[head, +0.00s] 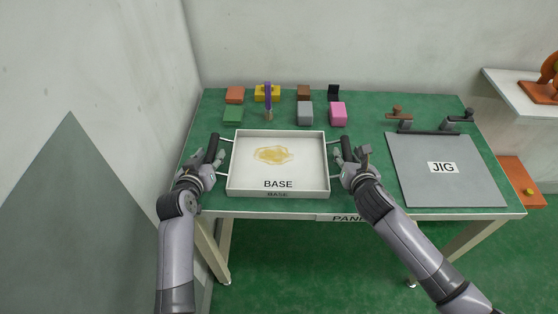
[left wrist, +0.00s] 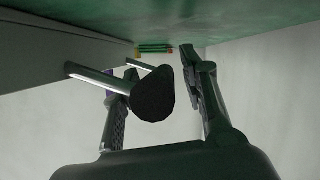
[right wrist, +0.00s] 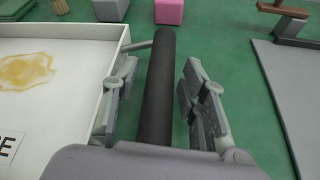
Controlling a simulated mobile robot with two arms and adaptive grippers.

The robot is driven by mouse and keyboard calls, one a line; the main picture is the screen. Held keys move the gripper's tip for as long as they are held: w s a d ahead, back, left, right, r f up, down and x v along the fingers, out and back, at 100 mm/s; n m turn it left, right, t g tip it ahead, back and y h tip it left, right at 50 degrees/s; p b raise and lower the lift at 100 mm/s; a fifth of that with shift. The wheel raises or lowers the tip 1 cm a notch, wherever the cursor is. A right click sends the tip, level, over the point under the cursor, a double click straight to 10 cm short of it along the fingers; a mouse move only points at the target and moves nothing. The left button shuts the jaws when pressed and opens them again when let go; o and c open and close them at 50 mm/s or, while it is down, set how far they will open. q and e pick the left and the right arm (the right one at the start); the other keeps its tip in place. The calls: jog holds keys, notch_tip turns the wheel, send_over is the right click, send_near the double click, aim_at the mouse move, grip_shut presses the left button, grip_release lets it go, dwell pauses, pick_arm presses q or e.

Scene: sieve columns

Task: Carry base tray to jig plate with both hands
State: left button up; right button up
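The white base tray (head: 240,180), labelled BASE, sits on the green table with a yellow patch (head: 273,154) inside. A black bar handle stands off each side on thin rods. My left gripper (head: 209,163) is at the left handle (head: 213,147); in the left wrist view this handle (left wrist: 153,97) lies between its spread fingers. My right gripper (head: 352,161) is at the right handle; in the right wrist view its fingers stand apart on either side of this handle (right wrist: 158,95), with a gap on the right. The grey jig plate (head: 450,190), labelled JIG, lies at the table's right.
Several coloured blocks, including a pink one (head: 338,114) and a green one (head: 233,114), stand behind the tray with a purple upright item (head: 268,97). Clamps (head: 398,116) stand at the jig plate's back edge. Green table between tray and plate is clear.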

pick_arm(q)
grip_shut()
pick_arm(e)
grip_shut()
dwell(0.4)
pick_arm(q)
jog(key=shift+r, duration=0.25)
pick_arm(e)
jog(key=shift+r, duration=0.2)
